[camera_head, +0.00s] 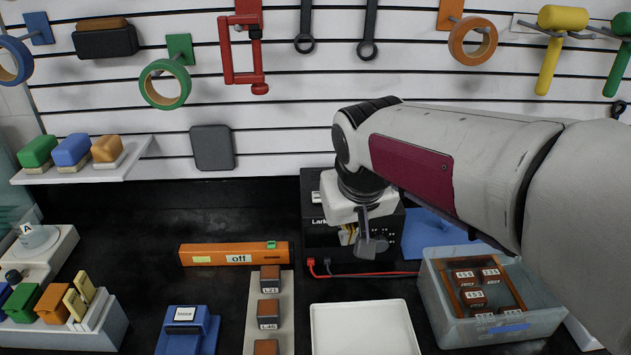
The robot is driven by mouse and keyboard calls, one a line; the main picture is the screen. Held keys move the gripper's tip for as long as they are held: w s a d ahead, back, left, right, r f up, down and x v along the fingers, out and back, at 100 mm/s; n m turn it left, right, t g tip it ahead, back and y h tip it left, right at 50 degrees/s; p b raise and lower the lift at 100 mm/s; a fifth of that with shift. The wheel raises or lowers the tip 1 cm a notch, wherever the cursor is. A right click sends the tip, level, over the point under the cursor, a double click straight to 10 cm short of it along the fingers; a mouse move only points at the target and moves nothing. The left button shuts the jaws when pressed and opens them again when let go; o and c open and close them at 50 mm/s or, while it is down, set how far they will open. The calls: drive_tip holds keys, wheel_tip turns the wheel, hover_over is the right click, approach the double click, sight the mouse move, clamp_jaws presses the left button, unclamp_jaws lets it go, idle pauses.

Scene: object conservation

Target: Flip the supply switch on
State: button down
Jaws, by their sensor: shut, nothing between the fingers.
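A long orange bar (218,256) lies on the dark bench left of centre, with a white label reading "off" (239,258) and a small green piece (271,244) at its right end. A black box (318,240) with partly readable "Lark" lettering stands at the back centre, with red leads at its lower front. I cannot tell for sure which of these carries the supply switch. My gripper (373,246) is shut and empty, pointing down in front of the black box and hiding much of its face. I cannot tell whether it touches the box.
A white tray (320,307) lies at the front centre, beside a clear bin (435,300) holding labelled blocks. A strip with labelled blocks (286,285) and a blue device (205,335) stand to the left. Tools hang on the slatted back wall. The bench behind the orange bar is clear.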

drive_tip(key=w+a+r+m+t, duration=0.2)
drive_tip(key=w+a+r, duration=0.2)
drive_tip(key=w, duration=0.9)
wheel_tip(320, 180, up, 3)
drive_tip(key=shift+r+t, duration=0.15)
drive_tip(key=shift+t, duration=0.25)
drive_tip(key=shift+w, duration=0.1)
hover_over(317, 196)
drive_tip(key=s, duration=0.2)
drive_tip(key=f, duration=0.8)
drive_tip(key=shift+s, duration=0.2)
wheel_tip(317, 196, down, 2)
drive_tip(key=shift+s+f, duration=0.1)
drive_tip(key=shift+f, duration=0.85)
